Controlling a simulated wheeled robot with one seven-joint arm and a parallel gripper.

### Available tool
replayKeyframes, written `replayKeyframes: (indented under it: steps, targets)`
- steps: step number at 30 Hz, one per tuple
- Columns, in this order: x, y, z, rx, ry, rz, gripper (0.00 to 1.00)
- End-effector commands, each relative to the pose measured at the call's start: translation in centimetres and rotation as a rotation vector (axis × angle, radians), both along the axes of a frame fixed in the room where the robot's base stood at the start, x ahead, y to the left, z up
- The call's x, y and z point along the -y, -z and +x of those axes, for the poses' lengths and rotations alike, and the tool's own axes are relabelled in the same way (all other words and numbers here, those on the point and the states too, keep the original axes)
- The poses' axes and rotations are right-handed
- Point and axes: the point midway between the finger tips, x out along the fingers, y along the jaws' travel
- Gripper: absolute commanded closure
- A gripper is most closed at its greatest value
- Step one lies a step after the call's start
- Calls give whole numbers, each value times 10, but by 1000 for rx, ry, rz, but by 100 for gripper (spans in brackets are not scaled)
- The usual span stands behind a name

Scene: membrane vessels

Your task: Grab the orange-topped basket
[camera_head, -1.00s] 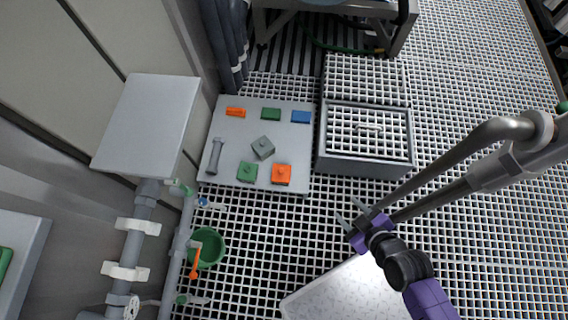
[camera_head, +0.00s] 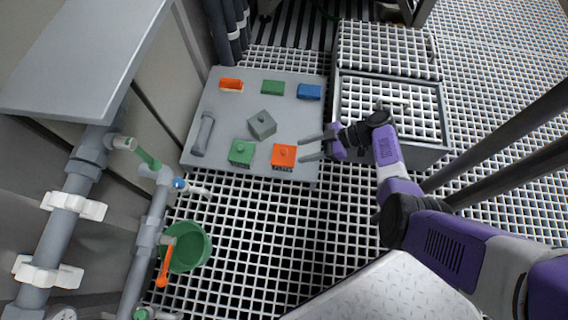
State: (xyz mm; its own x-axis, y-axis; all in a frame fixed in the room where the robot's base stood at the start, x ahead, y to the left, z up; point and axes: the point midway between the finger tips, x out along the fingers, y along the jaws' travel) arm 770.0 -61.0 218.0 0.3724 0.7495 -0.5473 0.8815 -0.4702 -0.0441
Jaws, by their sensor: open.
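The orange-topped basket (camera_head: 284,156) sits near the front right corner of a grey board (camera_head: 215,122). It has an orange top with a small knob and a darker lower part. My gripper (camera_head: 300,149) is open and comes in from the right, with its two fingers pointing left toward the basket. The fingertips are close to the basket's right side. I cannot tell whether they touch it or hang above it.
On the board are a green-topped basket (camera_head: 242,152), a grey block (camera_head: 262,124), a grey cylinder (camera_head: 203,134), and orange (camera_head: 231,85), green (camera_head: 273,87) and blue (camera_head: 309,91) trays. A grated box (camera_head: 420,150) stands right. A green bucket (camera_head: 188,247) stands lower left.

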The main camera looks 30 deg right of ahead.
Motion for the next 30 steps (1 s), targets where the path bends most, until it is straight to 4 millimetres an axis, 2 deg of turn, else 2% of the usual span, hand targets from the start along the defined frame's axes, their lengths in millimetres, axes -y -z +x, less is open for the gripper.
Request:
replayKeyframes:
  steps: [2,7,17,23,27,30]
  targets:
    - [2,-3,11,42,-29,31,51]
    - [-3,-9,19,78,-59,55,51]
    - [-25,6,27,75,-59,54,51]
    - [-46,25,33,75,-59,53,51]
    - [-59,30,40,75,-59,52,51]
    - [-60,30,41,75,-57,52,51]
